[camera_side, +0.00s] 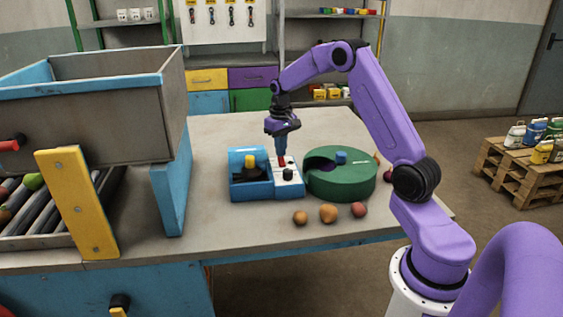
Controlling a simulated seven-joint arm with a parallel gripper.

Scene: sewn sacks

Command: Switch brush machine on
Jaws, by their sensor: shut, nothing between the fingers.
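The brush machine (250,186) is a blue box on the grey table, with an open bay at its left that holds a black part with a yellow top (250,162). Its white control panel (289,189) is at the right, with a dark green knob (288,174) near the front and a red part (282,161) near the back. My purple gripper (282,152) points straight down over the back of the panel. Its fingers are shut and empty, with tips at or just above the red part. I cannot tell whether they touch it. The fingertips partly hide the red part.
A round green container (340,180) with a blue knob stands right of the machine. Several round fruits, such as an orange one (328,213), lie in front. A large grey bin (90,105) and a yellow post (77,203) are at the left. The table's back middle is clear.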

